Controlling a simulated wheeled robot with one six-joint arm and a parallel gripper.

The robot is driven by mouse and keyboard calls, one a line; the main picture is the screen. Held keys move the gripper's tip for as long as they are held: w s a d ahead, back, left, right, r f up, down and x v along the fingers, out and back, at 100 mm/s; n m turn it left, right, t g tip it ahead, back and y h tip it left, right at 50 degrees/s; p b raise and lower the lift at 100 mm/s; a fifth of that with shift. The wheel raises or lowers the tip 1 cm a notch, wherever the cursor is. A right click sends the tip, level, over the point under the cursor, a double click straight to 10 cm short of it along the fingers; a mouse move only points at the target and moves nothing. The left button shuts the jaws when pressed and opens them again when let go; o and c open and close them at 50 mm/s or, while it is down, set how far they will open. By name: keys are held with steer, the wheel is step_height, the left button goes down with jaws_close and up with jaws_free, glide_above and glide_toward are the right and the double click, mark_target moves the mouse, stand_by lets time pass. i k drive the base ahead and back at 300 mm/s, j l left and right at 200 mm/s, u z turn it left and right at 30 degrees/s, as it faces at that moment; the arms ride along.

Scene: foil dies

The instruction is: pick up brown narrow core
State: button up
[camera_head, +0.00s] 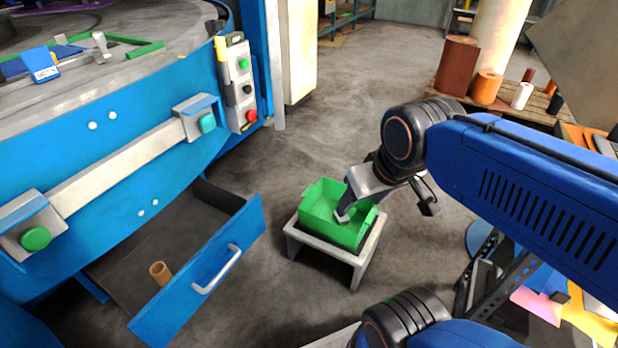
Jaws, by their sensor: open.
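A small light-brown, narrow, hollow core (160,273) stands upright in the open blue drawer (228,262) at the lower left. My gripper (386,208) is open, over the right side of a green bin (328,232). One fingertip shows against the inside of the bin, and the other hangs to the right of it. Nothing shows between the fingers. My gripper is well to the right of the core and away from the drawer. The bin's floor is partly hidden by my gripper.
The green bin rests on a low grey stand (357,270). A large blue machine (120,170) with a control box (240,85) stands at the left. Several rolls, including a dark-brown one (457,65), stand at the back right. Open floor lies beyond the bin.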

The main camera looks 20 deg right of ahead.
mark_target(160, 270)
steer(key=k+j, duration=0.2)
steer(key=k, duration=0.25)
steer(key=i+j+u, duration=0.25)
steer(key=u, duration=0.15)
steer(key=i+j+u, duration=0.15)
steer(key=i+u, duration=0.2)
steer(key=i, duration=0.15)
steer(key=k+l, duration=0.1)
steer(key=l, duration=0.55)
steer(key=k+l, duration=0.15)
steer(key=l, duration=0.15)
